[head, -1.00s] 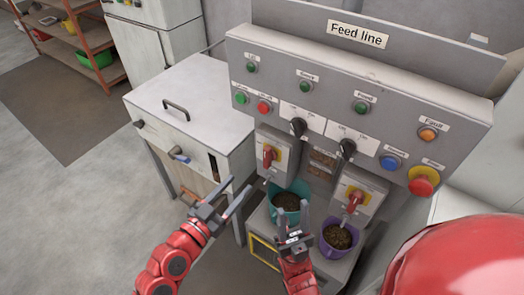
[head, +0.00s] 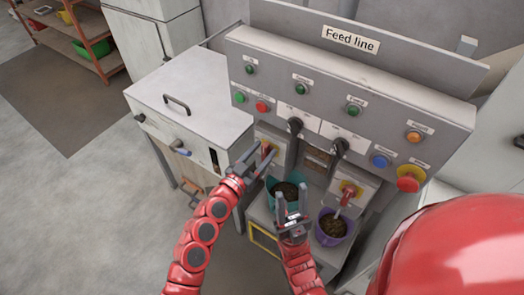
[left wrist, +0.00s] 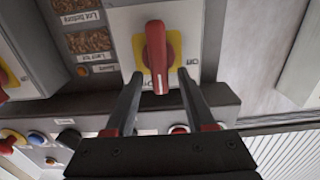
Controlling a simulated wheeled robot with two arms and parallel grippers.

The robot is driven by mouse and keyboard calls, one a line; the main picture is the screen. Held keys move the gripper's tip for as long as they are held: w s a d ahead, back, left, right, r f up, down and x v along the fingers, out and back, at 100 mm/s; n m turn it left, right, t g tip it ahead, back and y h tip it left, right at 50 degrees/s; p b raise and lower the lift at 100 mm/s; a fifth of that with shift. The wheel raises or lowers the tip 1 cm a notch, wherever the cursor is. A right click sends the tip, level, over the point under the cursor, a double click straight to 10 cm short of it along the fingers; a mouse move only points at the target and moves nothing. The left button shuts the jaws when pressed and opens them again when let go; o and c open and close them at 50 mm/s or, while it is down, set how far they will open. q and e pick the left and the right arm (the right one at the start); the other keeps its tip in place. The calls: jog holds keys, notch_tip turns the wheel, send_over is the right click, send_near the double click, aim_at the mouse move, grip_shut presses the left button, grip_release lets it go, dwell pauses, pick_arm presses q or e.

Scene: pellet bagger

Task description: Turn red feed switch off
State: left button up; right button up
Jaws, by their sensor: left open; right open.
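The red feed switch (head: 266,148) is a red handle on a yellow plate, set on a light box at the left of the feed line panel. In the left wrist view the red handle (left wrist: 157,48) stands lengthwise in the picture, with an OFF label to its right. My left gripper (head: 257,158) is open in front of it. In the left wrist view its fingertips (left wrist: 159,74) are apart, one on each side of the handle's near end; contact cannot be told. My right gripper (head: 292,205) is open and empty in front of the teal bucket.
A second red switch (head: 348,192) sits on the right box. A teal bucket (head: 272,184) and a purple bucket (head: 332,228) hold pellets below. Black knobs (head: 295,126) and coloured buttons line the panel. A white cabinet (head: 205,95) stands left.

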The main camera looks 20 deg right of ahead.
pick_arm(q)
jog(key=shift+c, duration=0.3)
grip_shut()
jog(key=shift+f, duration=0.1)
